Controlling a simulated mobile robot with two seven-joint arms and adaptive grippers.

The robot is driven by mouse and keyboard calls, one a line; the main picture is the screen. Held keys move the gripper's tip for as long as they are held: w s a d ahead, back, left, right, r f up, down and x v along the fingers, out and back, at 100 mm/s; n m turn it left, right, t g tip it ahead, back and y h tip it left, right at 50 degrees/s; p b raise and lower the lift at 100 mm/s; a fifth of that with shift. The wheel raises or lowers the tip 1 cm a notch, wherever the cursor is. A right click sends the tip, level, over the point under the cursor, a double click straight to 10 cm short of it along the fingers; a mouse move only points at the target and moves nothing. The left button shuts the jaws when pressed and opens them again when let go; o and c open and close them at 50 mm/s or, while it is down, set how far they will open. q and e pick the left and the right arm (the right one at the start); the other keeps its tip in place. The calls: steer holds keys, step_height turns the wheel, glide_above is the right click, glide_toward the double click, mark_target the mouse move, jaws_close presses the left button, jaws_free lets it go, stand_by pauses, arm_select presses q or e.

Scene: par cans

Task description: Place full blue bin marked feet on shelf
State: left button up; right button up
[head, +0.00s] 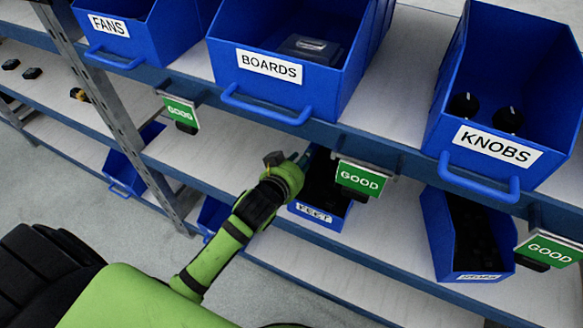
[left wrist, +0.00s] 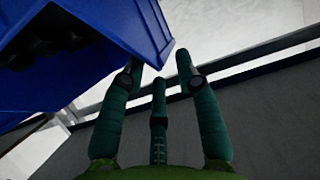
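The blue bin marked FEET (head: 318,214) is at the middle of the lower shelf level in the head view. Dark items show inside it. My left gripper (head: 291,160) is at its upper left side and hides part of its left wall. In the left wrist view, a blue bin (left wrist: 95,88) with dark contents fills the upper left, its corner close to the fingertips. My left gripper's green fingers (left wrist: 160,68) are apart, with a gap between them. Whether they touch the bin is unclear. My right gripper is not in view.
Above are blue bins marked FANS (head: 118,48), BOARDS (head: 270,95) and KNOBS (head: 497,165). Another dark-filled bin (head: 465,250) stands lower right. Green GOOD tags (head: 360,180) hang from the upper shelf edge. A grey upright post (head: 120,110) stands left. Bare white shelf (head: 395,250) lies right of the FEET bin.

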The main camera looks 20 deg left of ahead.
arm_select(q)
steer(key=v, duration=0.6)
steer(key=shift+s+r, duration=0.15)
steer(key=shift+s, duration=0.2)
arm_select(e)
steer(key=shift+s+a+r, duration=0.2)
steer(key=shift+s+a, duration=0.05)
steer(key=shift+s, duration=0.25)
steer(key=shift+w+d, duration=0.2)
